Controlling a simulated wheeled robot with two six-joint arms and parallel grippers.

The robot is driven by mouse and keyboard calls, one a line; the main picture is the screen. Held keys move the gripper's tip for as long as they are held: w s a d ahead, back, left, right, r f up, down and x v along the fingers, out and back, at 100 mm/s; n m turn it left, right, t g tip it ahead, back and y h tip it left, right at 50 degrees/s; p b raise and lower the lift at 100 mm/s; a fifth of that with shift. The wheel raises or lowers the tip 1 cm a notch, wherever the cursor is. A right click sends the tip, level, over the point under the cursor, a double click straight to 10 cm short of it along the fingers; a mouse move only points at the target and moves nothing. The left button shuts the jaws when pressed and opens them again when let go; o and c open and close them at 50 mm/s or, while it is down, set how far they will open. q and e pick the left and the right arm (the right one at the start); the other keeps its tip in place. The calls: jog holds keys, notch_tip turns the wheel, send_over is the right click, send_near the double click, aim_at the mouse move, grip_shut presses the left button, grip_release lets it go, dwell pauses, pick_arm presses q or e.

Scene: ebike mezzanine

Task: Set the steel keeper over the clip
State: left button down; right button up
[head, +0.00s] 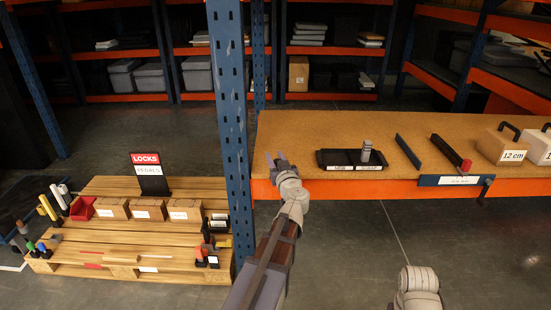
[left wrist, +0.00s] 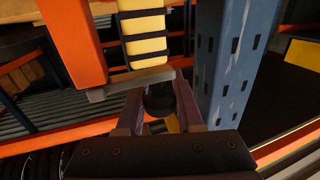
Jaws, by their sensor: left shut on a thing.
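My left gripper (head: 277,160) is at the left end of the wooden shelf, just right of the blue upright (head: 232,120). In the left wrist view its fingers (left wrist: 160,95) close around a dark rounded thing, with a grey flat bar (left wrist: 130,84) at their tips. The bar looks like the steel keeper and seems to be held, reaching left to an orange beam (left wrist: 72,40). A yellow block with black bands (left wrist: 145,24) stands just beyond the bar. I cannot make out the clip for certain. The right gripper is out of view; only a pale part of my right arm shows.
On the shelf (head: 300,128) are a black tray (head: 335,158) with a grey upright piece (head: 366,150), dark bars (head: 408,151) and a "12 cm" box (head: 501,147). A pallet (head: 120,250) with boxes (head: 149,209) and a LOCKS sign (head: 149,172) stands left. The blue upright is close to my left arm.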

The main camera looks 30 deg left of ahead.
pick_arm(q)
jog(key=c, duration=0.5)
grip_release()
jog(key=shift+c, duration=0.2)
jog(key=v, duration=0.8)
